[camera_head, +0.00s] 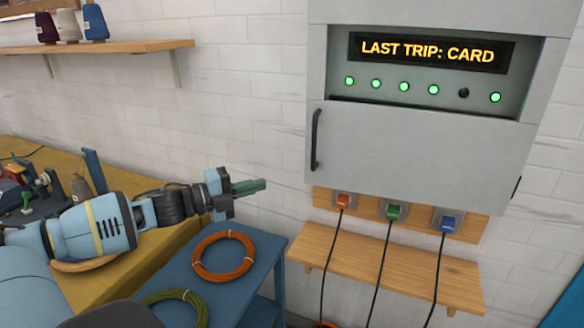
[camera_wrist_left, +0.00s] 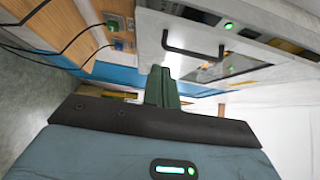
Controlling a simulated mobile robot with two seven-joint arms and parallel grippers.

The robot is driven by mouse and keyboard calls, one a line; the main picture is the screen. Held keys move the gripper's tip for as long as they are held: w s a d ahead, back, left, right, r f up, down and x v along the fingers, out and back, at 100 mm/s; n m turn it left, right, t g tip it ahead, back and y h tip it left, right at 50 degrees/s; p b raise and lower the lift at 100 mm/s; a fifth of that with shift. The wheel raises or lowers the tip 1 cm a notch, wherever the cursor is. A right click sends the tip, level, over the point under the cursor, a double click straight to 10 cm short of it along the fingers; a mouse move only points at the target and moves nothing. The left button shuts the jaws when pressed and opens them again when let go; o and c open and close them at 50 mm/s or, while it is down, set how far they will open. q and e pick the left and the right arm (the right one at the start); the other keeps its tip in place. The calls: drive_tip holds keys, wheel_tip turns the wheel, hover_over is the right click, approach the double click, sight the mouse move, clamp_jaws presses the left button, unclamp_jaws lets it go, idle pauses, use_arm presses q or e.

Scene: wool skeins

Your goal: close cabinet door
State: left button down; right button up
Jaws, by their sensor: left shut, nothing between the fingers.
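The grey cabinet (camera_head: 436,20) hangs on the white brick wall at the right of the head view. Its plain grey door (camera_head: 420,150) covers the lower front, with a dark upright handle (camera_head: 316,139) on its left side. The door looks about in line with the cabinet front; I cannot tell whether it is fully flush. The handle also shows in the left wrist view (camera_wrist_left: 192,50). My left gripper (camera_head: 262,186) is shut and empty, left of the door and lower than the handle, apart from both. Its green fingers (camera_wrist_left: 163,88) show together in the wrist view. My right gripper is not in view.
Orange, green and blue plugs (camera_head: 394,212) with hanging black cables sit below the cabinet, above a small wooden shelf (camera_head: 390,268). A blue cart (camera_head: 262,252) holds orange (camera_head: 223,234) and green cable coils. A yellow-topped bench (camera_head: 150,245) is at left. A high shelf (camera_head: 110,47) carries cones.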

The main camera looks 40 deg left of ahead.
use_arm(q)
drive_tip(key=shift+d, duration=0.15)
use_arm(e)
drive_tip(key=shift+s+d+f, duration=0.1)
